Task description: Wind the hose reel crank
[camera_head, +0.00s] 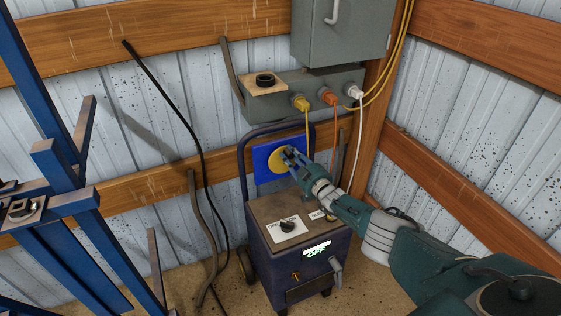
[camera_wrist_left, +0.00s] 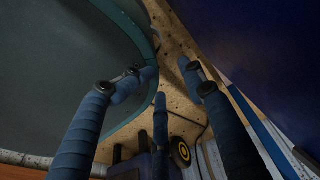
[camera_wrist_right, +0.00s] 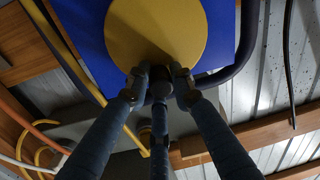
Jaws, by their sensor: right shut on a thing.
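The hose reel crank looks to be the round yellow disc (camera_head: 280,161) on a square blue panel (camera_head: 262,164), set above a dark cart-like machine (camera_head: 300,245). My right gripper (camera_head: 291,155) reaches in from the right and is at the disc's face. In the right wrist view, the yellow disc (camera_wrist_right: 155,32) fills the top, and my right gripper's fingers (camera_wrist_right: 160,80) are closed together on a small dark handle (camera_wrist_right: 160,88) near its lower edge. The fingers hide most of the handle. My left gripper (camera_wrist_left: 165,82) shows only in its wrist view, fingers apart, nothing between them.
A grey socket box (camera_head: 310,90) with yellow, orange and white plugs hangs behind, cables dropping beside my right arm. A blue metal frame (camera_head: 75,190) stands at the left. Black hoses (camera_head: 180,110) hang on the wall. The machine has a knob (camera_head: 288,226) and a lit OFF display (camera_head: 317,251).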

